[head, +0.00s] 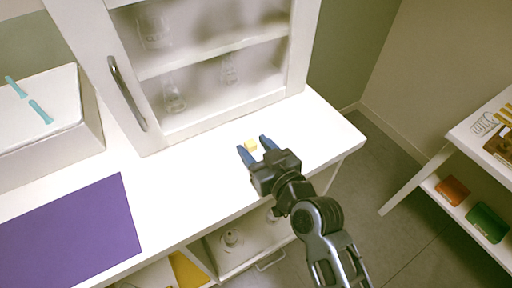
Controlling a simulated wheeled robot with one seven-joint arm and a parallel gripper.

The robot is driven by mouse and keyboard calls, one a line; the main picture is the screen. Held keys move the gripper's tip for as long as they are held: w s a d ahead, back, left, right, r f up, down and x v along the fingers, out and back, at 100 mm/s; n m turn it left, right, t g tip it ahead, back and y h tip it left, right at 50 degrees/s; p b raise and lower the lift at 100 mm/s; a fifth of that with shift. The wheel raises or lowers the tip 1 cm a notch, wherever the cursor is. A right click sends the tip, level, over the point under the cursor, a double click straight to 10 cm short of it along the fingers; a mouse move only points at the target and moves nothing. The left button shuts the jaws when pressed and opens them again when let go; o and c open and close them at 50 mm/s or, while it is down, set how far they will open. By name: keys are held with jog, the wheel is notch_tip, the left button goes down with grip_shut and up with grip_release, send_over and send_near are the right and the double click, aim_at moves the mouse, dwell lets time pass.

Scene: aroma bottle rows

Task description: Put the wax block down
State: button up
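A small yellow wax block (251,145) is on or just above the white countertop (320,125), in front of the glass cabinet. My gripper (252,143) reaches in from the lower right, its two blue fingers spread wide. The block lies between the fingertips, close to the left one, with a narrow gap visible on the right. Its underside is too small to make out.
A white cabinet (298,55) with glassware stands behind the block. A purple mat (70,235) and a white box (50,150) with blue-green pieces are at left. The counter right of the gripper is clear. A shelf unit (440,160) stands at far right.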

jog(key=shift+r, duration=0.2)
jog(key=shift+s+d+f, duration=0.1)
jog(key=shift+s+d, duration=0.1)
jog(key=shift+s, duration=0.1)
jog(key=b+v, duration=0.2)
jog(key=v, duration=0.9)
jog(key=shift+s+d, duration=0.15)
jog(key=shift+s, duration=0.05)
jog(key=s+d+m+t+h, duration=0.1)
jog(key=s+d+m+h, duration=0.2)
jog(key=s+d, duration=0.5)
jog(key=s+d+m+h, duration=0.3)
jog(key=s+d, duration=0.5)
jog(key=s, duration=0.6)
jog(key=shift+s+t+h, duration=0.35)
jog(key=shift+t+h, duration=0.05)
jog(key=shift+h, duration=0.5)
jog(key=shift+o, duration=0.6)
jog(key=s+d+r+h, duration=0.1)
jog(key=s+r, duration=0.3)
jog(key=s, duration=0.2)
jog(key=shift+m, duration=0.4)
